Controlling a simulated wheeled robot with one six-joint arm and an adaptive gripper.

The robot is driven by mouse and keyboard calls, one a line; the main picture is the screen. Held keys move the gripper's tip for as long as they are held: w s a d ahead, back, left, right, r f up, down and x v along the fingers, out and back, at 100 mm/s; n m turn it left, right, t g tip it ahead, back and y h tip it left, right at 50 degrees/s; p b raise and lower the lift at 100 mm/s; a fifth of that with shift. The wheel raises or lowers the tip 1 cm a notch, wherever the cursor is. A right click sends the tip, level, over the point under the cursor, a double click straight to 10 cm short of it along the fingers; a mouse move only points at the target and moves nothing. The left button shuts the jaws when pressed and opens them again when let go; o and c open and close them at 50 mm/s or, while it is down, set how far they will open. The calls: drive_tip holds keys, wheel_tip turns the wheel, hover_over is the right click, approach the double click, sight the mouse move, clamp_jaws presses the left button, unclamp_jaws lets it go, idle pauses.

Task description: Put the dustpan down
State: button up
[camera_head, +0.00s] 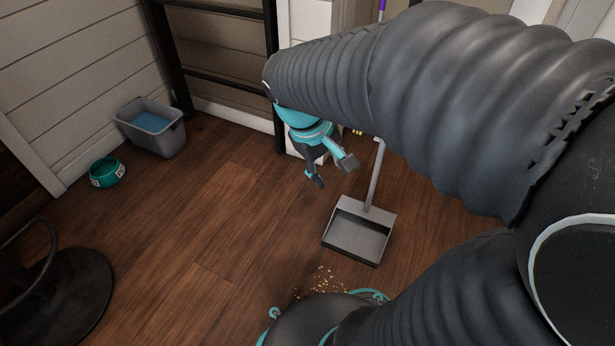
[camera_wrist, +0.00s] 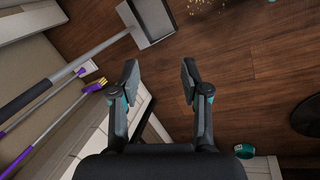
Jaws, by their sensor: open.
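The dustpan (camera_head: 357,234) is grey with a long upright-style handle, and its pan rests on the wooden floor in the head view. It also shows in the wrist view (camera_wrist: 152,22), with its handle running down to the left to a dark grip. My gripper (camera_head: 332,174) is open and empty, to the left of the handle in the head view. In the wrist view its two fingers (camera_wrist: 159,82) are spread with only floor between them, apart from the dustpan. My arm hides the upper part of the handle in the head view.
Crumbs (camera_head: 322,281) lie on the floor near the pan. A grey bin with blue water (camera_head: 152,128) and a teal bowl (camera_head: 107,172) stand at the left wall. A round dark stool base (camera_head: 62,300) is at lower left. Purple-handled tools (camera_wrist: 52,128) lean beside the dustpan handle.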

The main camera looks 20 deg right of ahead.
drive_tip(key=s+a+r+m+t+y, duration=0.2)
drive_tip(key=s+a+r+t+y, duration=0.1)
drive_tip(key=s+a+r+t, duration=0.1)
drive_tip(key=s+a+t, duration=0.1)
drive_tip(key=s+a, duration=0.1)
drive_tip(key=shift+s+a+r+m+y, duration=0.2)
drive_tip(key=shift+s+r+m+y, duration=0.1)
drive_tip(key=shift+s+r, duration=0.1)
